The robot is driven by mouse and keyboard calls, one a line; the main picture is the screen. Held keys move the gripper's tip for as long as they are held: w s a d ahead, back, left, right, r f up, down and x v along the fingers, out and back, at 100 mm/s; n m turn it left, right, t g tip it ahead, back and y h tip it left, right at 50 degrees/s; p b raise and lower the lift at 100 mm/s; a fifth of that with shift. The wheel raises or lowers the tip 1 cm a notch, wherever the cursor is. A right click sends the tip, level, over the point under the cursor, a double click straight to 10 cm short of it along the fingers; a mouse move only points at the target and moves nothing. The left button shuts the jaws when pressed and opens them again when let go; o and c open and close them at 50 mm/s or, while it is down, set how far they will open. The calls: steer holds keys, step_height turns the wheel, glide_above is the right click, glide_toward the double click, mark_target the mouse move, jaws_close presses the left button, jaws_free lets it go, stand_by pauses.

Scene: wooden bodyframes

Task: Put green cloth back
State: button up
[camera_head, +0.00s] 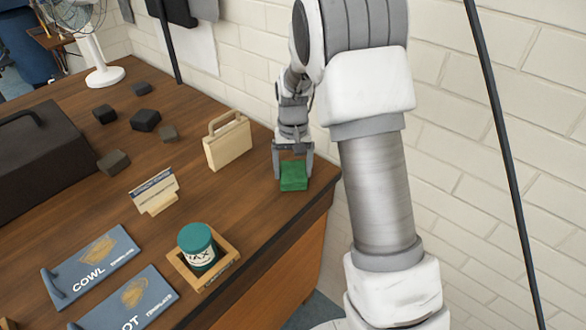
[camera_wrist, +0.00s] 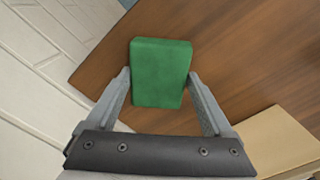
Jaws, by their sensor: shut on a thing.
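The green cloth (camera_head: 293,176) is a folded, block-like piece at the right end of the wooden table, near its edge. My gripper (camera_head: 293,160) is above it, fingers pointing down, one on each side of the cloth. In the wrist view the green cloth (camera_wrist: 161,72) sits between the two fingertips of my gripper (camera_wrist: 160,80), which is shut on it. I cannot tell whether the cloth touches the tabletop or is slightly raised.
A pale wooden block with a handle (camera_head: 228,142) stands left of my gripper. A wooden tray (camera_head: 222,268) holds a teal-lidded tin (camera_head: 197,244). Blue templates (camera_head: 92,268), a small sign (camera_head: 154,191) and several dark blocks (camera_head: 145,120) lie farther left. A brick wall (camera_head: 255,50) stands behind.

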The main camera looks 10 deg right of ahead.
mark_target(293, 170)
steer(key=shift+f, duration=0.2)
steer(key=o, duration=1.2)
steer(key=shift+r, duration=0.1)
steer(key=s+r+t+p, duration=0.1)
steer(key=s+r, duration=0.2)
steer(key=r, duration=0.7)
steer(key=s+r+t, duration=0.1)
steer(key=s+r, duration=0.3)
steer(key=r, duration=0.5)
steer(key=s+r+t, duration=0.1)
steer(key=s, duration=0.5)
steer(key=s+r+n+t, duration=0.1)
steer(key=s, duration=0.6)
steer(key=s+r+t, duration=0.1)
steer(key=s, duration=0.6)
steer(key=shift+r+n+t, duration=0.3)
steer(key=shift+n, duration=0.1)
